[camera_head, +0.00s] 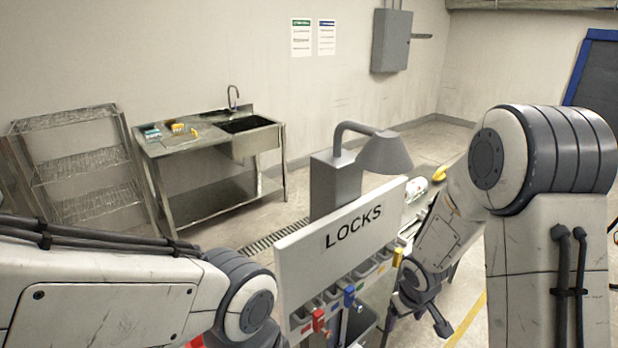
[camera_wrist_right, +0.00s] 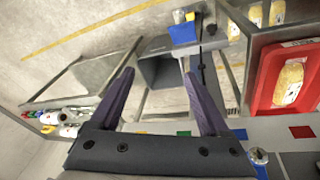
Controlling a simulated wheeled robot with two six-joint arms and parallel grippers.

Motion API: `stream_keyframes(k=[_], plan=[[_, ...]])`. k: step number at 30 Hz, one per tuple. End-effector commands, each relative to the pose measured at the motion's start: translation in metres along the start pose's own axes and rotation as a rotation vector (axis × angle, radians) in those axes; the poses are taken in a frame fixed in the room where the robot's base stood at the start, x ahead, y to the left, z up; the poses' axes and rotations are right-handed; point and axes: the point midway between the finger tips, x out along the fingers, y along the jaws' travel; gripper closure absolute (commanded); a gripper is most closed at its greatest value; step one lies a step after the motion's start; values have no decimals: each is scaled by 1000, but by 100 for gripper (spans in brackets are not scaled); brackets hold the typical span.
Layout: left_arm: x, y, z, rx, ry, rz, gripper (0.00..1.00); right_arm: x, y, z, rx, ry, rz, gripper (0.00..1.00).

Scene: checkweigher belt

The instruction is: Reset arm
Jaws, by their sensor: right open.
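My right arm comes down on the right in the head view, and its gripper (camera_head: 430,308) hangs low beside the right end of a board marked LOCKS (camera_head: 338,238). In the right wrist view the two dark fingers of this gripper (camera_wrist_right: 160,88) stand wide apart with nothing between them. My left arm crosses the lower left of the head view; its gripper is out of sight. A red padlock (camera_head: 318,320), a blue padlock (camera_head: 350,296) and a yellow padlock (camera_head: 398,257) are at the board's lower edge.
A grey lamp-like fixture (camera_head: 385,152) rises behind the board. A steel sink table (camera_head: 215,150) and wire shelf rack (camera_head: 85,160) stand at the back left. The right wrist view shows a red tray (camera_wrist_right: 262,103) holding a yellow item (camera_wrist_right: 288,84), near the gripper's right.

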Motion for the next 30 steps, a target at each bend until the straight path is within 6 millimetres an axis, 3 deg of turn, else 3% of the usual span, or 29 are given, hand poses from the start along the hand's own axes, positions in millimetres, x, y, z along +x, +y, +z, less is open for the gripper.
stream_keyframes(k=[1, 3, 13, 15, 20, 27, 30], plan=[[0, 0, 0, 0, 0, 0, 50, -22, -3, 5, 46, 6, 5, 20], [0, 0, 0, 0, 0, 0, 50, -43, -8, 16, 105, 2, 1, 20], [0, 0, 0, 0, 0, 0, 50, -110, -47, 58, 308, 2, -83, 20], [18, -1, 1, -1, 1, 0, 50, -100, -71, 62, 246, -11, -107, 20], [44, -3, 2, -3, -1, 0, 50, -99, -120, 74, 97, -40, -155, 20], [88, -6, 5, -7, 0, 0, 50, -100, -193, 118, -169, -100, -231, 20], [99, -7, 5, -8, 0, 0, 50, -103, -211, 138, -258, -122, -253, 20]])
